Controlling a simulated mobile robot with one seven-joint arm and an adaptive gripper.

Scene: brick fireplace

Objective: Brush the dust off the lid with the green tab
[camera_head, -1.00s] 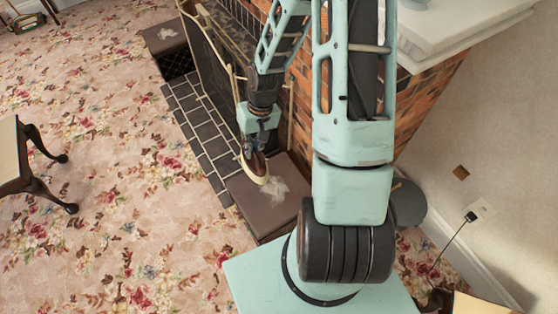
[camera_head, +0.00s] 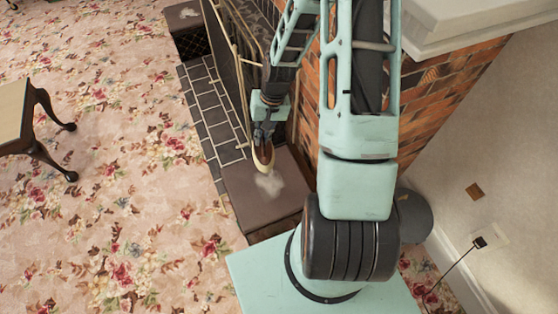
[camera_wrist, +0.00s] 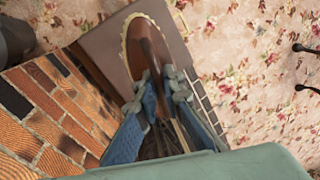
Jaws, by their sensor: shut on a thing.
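My gripper (camera_head: 263,136) is shut on a brown brush (camera_head: 264,157) with a pale bristle edge. In the wrist view both fingers (camera_wrist: 160,82) close on the handle of the brush (camera_wrist: 147,42). The brush is over a brown lid (camera_head: 240,190) at the near end of the hearth. A pale grey dust patch (camera_head: 269,185) lies on this lid, just at the brush tip. I cannot tell whether the bristles touch the lid. The far lid (camera_head: 180,20) also bears a small pale patch. I see no green tab on either lid.
A fire screen (camera_head: 236,62) stands along the dark tiled hearth (camera_head: 207,105). The brick wall (camera_head: 440,85) and white mantel (camera_head: 455,28) are close on the right. A wooden table (camera_head: 18,115) stands at left. Flowered carpet between is clear.

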